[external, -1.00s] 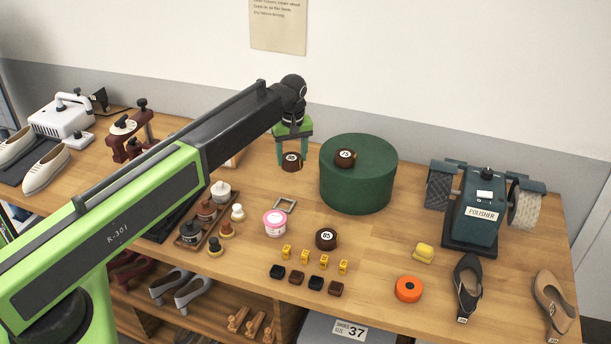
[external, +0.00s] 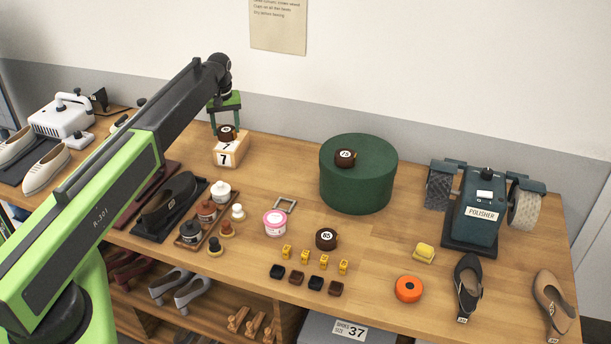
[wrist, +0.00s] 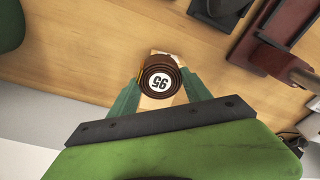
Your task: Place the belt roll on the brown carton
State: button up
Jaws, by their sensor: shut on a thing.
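A dark brown belt roll (external: 227,132) with a white disc is held in my gripper (external: 226,125); the disc reads 95 in the wrist view (wrist: 160,81). The green fingers are shut on its two sides. A small light-brown carton (external: 237,157) marked 7 stands on the bench directly below the roll. In the wrist view the carton (wrist: 163,102) shows behind the roll, mostly hidden by it. The roll is at or just above the carton's top; I cannot tell whether they touch.
A roll marked 75 (external: 345,158) lies on the round green box (external: 357,187). A roll marked 85 (external: 326,239) lies on the bench. A tray of bottles (external: 206,226) and a dark shoe (external: 168,202) are in front of the carton. Bench between carton and green box is clear.

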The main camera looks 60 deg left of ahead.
aim_at(221, 129)
jog(key=a+f, duration=0.1)
jog(key=s+a+f+b, duration=0.1)
jog(key=a, duration=0.1)
jog(key=shift+f, duration=0.15)
jog(key=shift+s+a, duration=0.15)
jog(key=shift+a, duration=0.05)
notch_tip(221, 129, down, 4)
jog(key=b, duration=0.4)
jog(key=shift+f, duration=0.15)
jog(key=shift+r, duration=0.25)
jog(key=shift+f, duration=0.2)
jog(key=o, duration=1.5)
jog(key=shift+c, duration=0.2)
jog(key=r+p, duration=0.4)
jog(key=d+r+p, duration=0.1)
jog(key=r+p, duration=0.7)
jog(key=shift+s+d+r, duration=0.1)
jog(key=shift+d+r, duration=0.15)
jog(key=shift+r, duration=0.05)
jog(key=shift+f, duration=0.15)
